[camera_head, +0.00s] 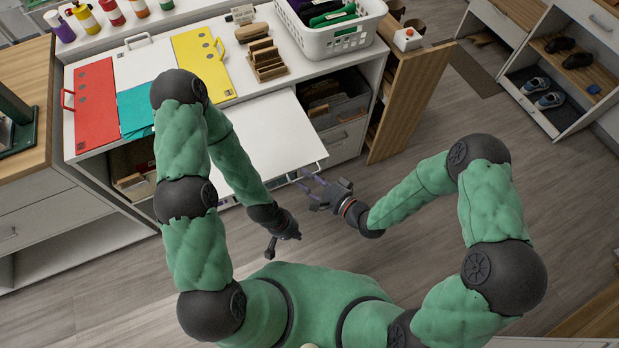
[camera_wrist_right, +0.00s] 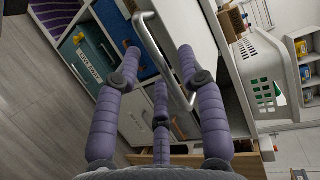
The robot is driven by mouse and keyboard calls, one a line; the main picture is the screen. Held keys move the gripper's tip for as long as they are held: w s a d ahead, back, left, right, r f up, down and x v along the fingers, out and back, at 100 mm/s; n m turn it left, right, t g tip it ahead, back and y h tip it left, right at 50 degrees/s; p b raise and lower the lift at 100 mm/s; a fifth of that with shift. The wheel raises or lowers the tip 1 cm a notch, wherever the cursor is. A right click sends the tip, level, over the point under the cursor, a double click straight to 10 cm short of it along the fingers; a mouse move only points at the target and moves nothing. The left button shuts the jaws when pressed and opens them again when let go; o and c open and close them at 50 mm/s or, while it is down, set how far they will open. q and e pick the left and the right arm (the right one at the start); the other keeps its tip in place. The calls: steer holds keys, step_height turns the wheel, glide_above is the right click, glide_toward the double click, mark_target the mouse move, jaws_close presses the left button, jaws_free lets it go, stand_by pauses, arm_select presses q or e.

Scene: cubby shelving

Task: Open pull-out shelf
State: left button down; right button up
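The pull-out shelf (camera_head: 268,138) is a flat white panel sticking out from the cabinet below the counter top. It also shows in the right wrist view (camera_wrist_right: 190,28). A metal bar handle (camera_wrist_right: 163,55) runs along its front edge. My right gripper (camera_head: 306,183) is at the shelf's front right corner. In the right wrist view its purple fingers (camera_wrist_right: 162,85) are spread, with the handle between them; I cannot tell whether they touch it. My left gripper (camera_head: 270,250) is in front of the shelf, apart from it and low; its fingers are too small to judge.
Red, teal and yellow folders (camera_head: 205,62) and a wooden rack (camera_head: 267,62) lie on the counter near a white basket (camera_head: 325,38). A tall wooden pull-out (camera_head: 405,100) stands extended at the right. The floor (camera_head: 450,130) beyond it is open.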

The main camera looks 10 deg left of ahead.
steer(key=v, duration=1.2)
stand_by(0.7)
steer(key=w+d+f+n+g+h, duration=0.2)
steer(key=d+f+g+h, duration=0.15)
steer(key=f+h, duration=0.4)
steer(key=s+d+f+n+g+h, duration=0.2)
steer(key=s+d+f+n+g, duration=0.1)
steer(key=s+f, duration=0.5)
steer(key=shift+s+d+f+g, duration=0.2)
steer(key=shift+s+d+g, duration=0.3)
steer(key=shift+g, duration=0.45)
